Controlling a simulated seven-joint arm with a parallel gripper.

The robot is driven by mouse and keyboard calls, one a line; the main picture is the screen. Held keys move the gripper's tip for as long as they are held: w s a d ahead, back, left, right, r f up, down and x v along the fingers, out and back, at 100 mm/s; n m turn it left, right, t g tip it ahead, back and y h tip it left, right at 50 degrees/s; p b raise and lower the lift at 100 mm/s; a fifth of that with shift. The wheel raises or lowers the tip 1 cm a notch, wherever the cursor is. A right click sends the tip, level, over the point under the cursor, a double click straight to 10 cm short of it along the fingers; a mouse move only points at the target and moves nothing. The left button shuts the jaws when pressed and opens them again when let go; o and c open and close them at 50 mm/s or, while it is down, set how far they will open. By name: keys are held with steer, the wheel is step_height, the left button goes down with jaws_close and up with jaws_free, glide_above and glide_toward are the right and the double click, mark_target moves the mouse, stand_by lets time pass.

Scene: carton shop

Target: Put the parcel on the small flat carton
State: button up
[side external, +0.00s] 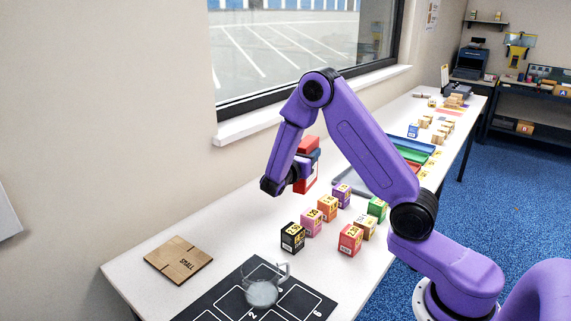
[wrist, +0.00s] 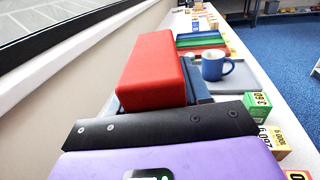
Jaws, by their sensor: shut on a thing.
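My gripper (side external: 301,186) points sideways, far behind and right of the carton, and is shut on the parcel. The fingertips and their contact are mostly hidden. I cannot tell whether the parcel is clear of the table.
Several small numbered boxes (side external: 311,222) stand right of the carton. A clear mug (side external: 262,291) stands on a black numbered mat (side external: 216,302) at the front. The window wall borders the table's left.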

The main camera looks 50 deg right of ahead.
steer(key=shift+s+a+r, duration=0.1)
steer(key=shift+s+a, duration=0.05)
steer(key=shift+s, duration=0.05)
steer(key=w+a+n+t+y, duration=0.1)
steer(key=a+n+t+y, duration=0.3)
steer(key=a, duration=0.7)
steer(key=w+a+r+n+t+y, duration=0.1)
steer(key=w+a+n+t+y, duration=0.3)
steer(key=a, duration=0.7)
steer(key=s+a+n+t+y, duration=0.1)
steer(key=a+n+t+y, duration=0.3)
steer(key=a, duration=0.7)
steer(key=w+a+f+t+h, duration=0.1)
steer(key=w+a+f, duration=0.2)
steer(key=w+f, duration=0.9)
steer(key=shift+w+a+f+m, duration=0.35)
steer(key=shift+w+f+m, duration=0.05)
steer(key=shift+w, duration=0.15)
steer(key=shift+f, duration=0.1)
steer(key=o, duration=1.2)
steer(key=shift+f, duration=0.1)
steer(key=shift+c, duration=0.2)
